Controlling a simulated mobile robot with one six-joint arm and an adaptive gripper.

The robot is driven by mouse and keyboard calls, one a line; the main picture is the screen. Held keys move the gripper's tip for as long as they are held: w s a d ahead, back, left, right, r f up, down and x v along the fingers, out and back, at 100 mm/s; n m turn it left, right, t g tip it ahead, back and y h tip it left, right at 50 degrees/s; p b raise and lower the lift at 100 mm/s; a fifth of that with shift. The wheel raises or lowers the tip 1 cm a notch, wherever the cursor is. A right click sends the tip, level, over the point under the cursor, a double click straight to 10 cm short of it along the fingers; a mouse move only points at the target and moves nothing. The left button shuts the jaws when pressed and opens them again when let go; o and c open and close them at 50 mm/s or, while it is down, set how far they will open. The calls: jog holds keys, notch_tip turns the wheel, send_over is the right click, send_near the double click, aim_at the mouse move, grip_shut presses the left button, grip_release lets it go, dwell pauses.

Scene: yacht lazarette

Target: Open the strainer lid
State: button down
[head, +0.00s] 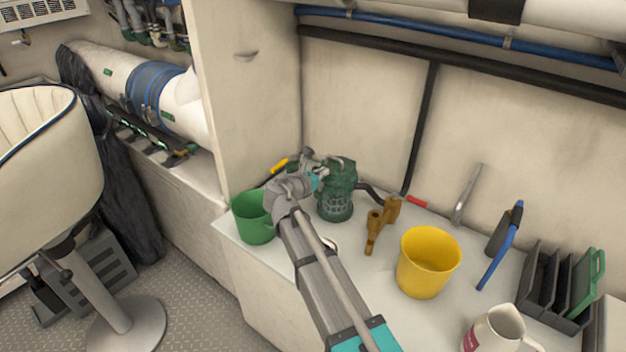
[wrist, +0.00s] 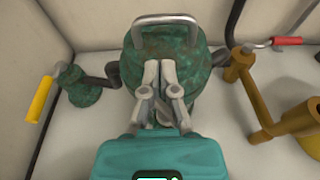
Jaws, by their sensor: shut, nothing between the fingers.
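The strainer is a dark green, weathered body (head: 337,203) standing on the white counter near the corner. Its round lid (wrist: 190,45) has a grey metal handle (wrist: 166,22) arched at the far side in the wrist view. My gripper (wrist: 158,66) is shut and empty, its fingertips in front of or over the lid, short of the handle in the picture. I cannot tell whether the fingers touch the lid. In the head view my gripper (head: 318,172) is at the strainer's upper left, and the arm hides part of it. The lid looks seated on the body.
A green bucket (head: 254,219) stands left of the strainer. Bronze fittings (head: 376,226), a yellow bucket (head: 428,262) and a white jug (head: 494,332) stand to the right. A yellow-handled valve (wrist: 40,100) and a red-handled lever (wrist: 287,41) flank the strainer.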

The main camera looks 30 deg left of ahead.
jog(key=shift+w+d+r+p, duration=0.1)
jog(key=shift+w+r+p, duration=0.4)
jog(key=shift+w+r, duration=0.45)
jog(key=shift+w+f, duration=0.1)
jog(key=shift+f, duration=0.05)
jog(key=shift+r+p, duration=0.2)
jog(key=shift+p, duration=0.1)
